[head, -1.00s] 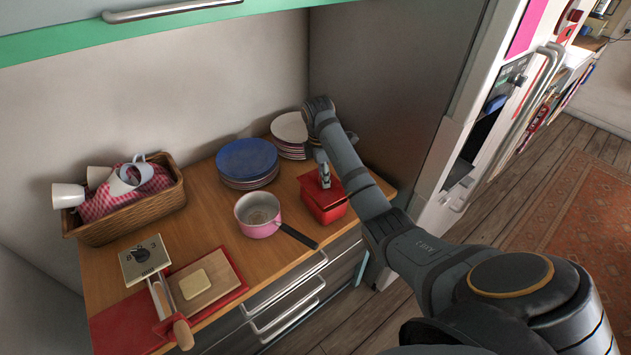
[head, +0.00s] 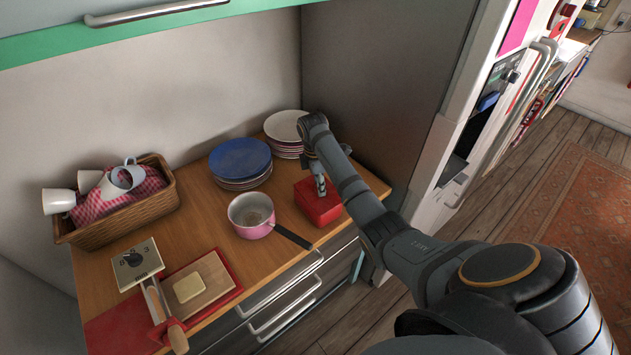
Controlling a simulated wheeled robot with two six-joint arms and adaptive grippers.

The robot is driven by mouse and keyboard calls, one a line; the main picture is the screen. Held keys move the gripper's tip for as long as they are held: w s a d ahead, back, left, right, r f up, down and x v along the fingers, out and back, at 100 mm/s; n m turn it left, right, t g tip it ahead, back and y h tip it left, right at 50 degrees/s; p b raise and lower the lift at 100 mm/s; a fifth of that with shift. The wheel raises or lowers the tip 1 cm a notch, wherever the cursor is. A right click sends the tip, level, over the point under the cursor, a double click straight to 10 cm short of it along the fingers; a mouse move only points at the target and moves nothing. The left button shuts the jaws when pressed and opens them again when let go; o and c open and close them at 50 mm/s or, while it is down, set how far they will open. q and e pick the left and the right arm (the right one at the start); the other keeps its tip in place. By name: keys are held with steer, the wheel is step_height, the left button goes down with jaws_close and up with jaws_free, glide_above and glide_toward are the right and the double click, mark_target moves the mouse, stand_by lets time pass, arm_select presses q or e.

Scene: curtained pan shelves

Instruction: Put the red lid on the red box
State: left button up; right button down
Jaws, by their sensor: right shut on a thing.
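The red box (head: 324,217) stands on the wooden counter, right of the pink pan. The red lid (head: 306,191) is over the top of the box, and the two look like one red block. I cannot tell whether the lid is fully seated. My right gripper (head: 321,190) points down from above, shut on the lid; its arm hides part of the box's right side. My left gripper is not in view.
A pink pan (head: 240,218) stands left of the box, its dark handle pointing toward the box's front. Blue plates (head: 239,160) and white plates (head: 287,127) are stacked behind. A wicker basket (head: 115,228) with cups is at left. A side wall stands right of the counter.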

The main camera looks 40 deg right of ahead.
steer(key=c, duration=1.5)
jaws_free()
steer(key=shift+s+f, duration=0.1)
steer(key=shift+f, duration=0.2)
steer(key=o, duration=0.5)
steer(key=shift+w+d, duration=0.15)
steer(key=shift+w, duration=0.05)
steer(key=shift+w+f, duration=0.15)
steer(key=shift+r, duration=0.4)
steer(key=shift+g, duration=0.3)
step_height(320, 180, up, 4)
steer(key=shift+r, duration=0.1)
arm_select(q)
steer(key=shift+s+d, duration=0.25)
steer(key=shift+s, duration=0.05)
arm_select(e)
steer(key=shift+a+r, duration=0.25)
steer(key=shift+r, duration=0.05)
